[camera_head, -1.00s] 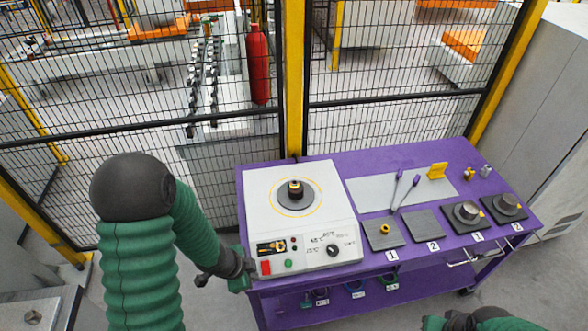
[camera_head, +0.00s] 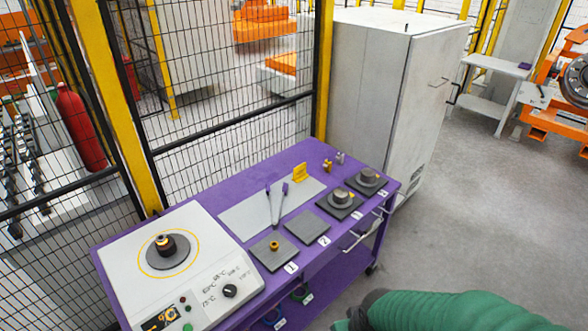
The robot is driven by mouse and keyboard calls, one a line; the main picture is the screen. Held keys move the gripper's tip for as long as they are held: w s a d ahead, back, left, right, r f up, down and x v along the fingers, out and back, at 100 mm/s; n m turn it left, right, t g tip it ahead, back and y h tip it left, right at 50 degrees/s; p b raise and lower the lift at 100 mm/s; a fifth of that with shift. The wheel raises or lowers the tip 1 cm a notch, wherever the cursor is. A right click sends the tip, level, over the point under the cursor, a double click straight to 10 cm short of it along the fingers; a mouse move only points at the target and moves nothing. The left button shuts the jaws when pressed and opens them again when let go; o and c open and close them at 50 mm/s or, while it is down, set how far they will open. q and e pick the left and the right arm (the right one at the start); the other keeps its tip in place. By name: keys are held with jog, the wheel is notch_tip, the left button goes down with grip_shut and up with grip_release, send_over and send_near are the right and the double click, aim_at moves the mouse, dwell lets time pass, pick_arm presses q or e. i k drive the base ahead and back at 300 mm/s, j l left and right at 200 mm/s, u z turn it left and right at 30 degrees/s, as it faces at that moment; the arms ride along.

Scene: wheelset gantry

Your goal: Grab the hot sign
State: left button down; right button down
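A small yellow sign (camera_head: 301,173) stands upright at the back of the purple table (camera_head: 310,150), on the edge of a light grey plate (camera_head: 240,218). Any writing on it is too small to read. My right gripper (camera_head: 350,318) shows only partly at the bottom edge, in front of the table and well apart from the sign; its fingers cannot be made out. My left gripper is outside the picture.
A white heater (camera_head: 128,262) with a dark part on its ring stands at the table's left. Tweezers (camera_head: 277,204), dark square pads (camera_head: 307,226) and metal cylinders (camera_head: 341,196) lie near the sign. A mesh fence runs behind; a white cabinet (camera_head: 375,85) stands back right.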

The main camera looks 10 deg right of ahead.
aim_at(300, 172)
jog(key=i+l+u, duration=0.25)
jog(key=i+l, duration=0.15)
jog(key=l, duration=0.35)
jog(key=i+l+u, duration=0.15)
jog(key=l, duration=0.2)
jog(key=i+l+u, duration=0.15)
jog(key=l, duration=0.3)
jog(key=i+l+u, duration=0.1)
jog(key=i+l, duration=0.15)
jog(key=l, duration=0.2)
jog(key=i+l+u, duration=0.15)
jog(key=l, duration=0.25)
jog(key=i+l+u, duration=0.1)
jog(key=l, duration=0.35)
jog(key=i+l+u, duration=0.15)
jog(key=l, duration=0.35)
jog(key=k+j, duration=0.05)
